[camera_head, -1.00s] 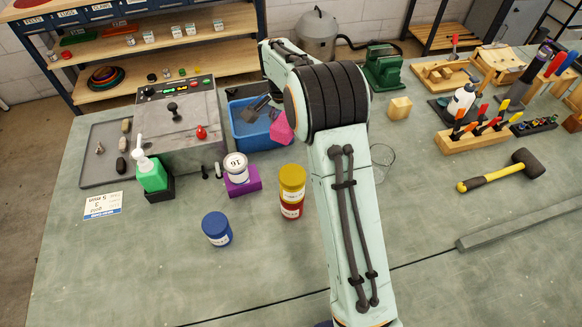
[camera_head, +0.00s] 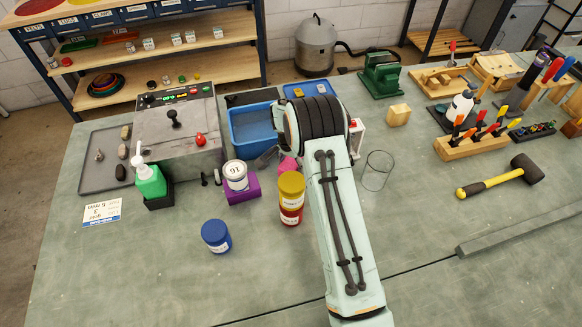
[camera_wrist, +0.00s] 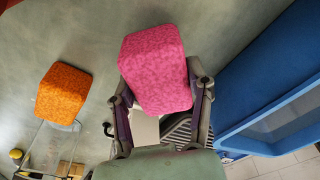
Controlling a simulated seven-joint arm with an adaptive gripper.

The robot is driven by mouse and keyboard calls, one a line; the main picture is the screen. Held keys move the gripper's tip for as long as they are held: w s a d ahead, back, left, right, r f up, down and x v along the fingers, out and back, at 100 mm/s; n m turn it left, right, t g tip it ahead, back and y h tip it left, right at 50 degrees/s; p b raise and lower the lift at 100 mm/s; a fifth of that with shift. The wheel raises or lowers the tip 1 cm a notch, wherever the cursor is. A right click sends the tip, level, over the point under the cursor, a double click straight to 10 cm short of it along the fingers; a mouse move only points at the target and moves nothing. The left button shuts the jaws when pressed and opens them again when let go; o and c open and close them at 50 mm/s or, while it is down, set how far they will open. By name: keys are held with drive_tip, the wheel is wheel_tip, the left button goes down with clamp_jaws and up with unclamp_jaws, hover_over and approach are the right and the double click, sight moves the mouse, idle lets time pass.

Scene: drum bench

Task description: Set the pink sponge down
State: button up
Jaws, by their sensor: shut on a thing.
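The pink sponge (camera_wrist: 158,68) is a faceted, mottled block between the two fingers of my gripper (camera_wrist: 162,92) in the wrist view. My gripper is shut on it. In the head view a small part of the pink sponge (camera_head: 288,163) shows low, just behind the yellow-lidded jar and beside my arm, which hides the rest. One dark finger of my gripper shows left of it. I cannot tell whether the sponge touches the bench.
The blue tub (camera_head: 233,133) stands behind and left of the sponge. The yellow-and-red jar (camera_head: 291,205) is close in front. An orange block (camera_wrist: 63,93) and the clear glass (camera_head: 377,172) are nearby. Bare bench (camera_head: 130,275) lies at the front left.

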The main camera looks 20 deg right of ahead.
drive_tip(key=shift+f, duration=0.8)
drive_tip(key=shift+f, duration=0.1)
drive_tip(key=o, duration=0.8)
drive_tip(key=shift+o, duration=0.2)
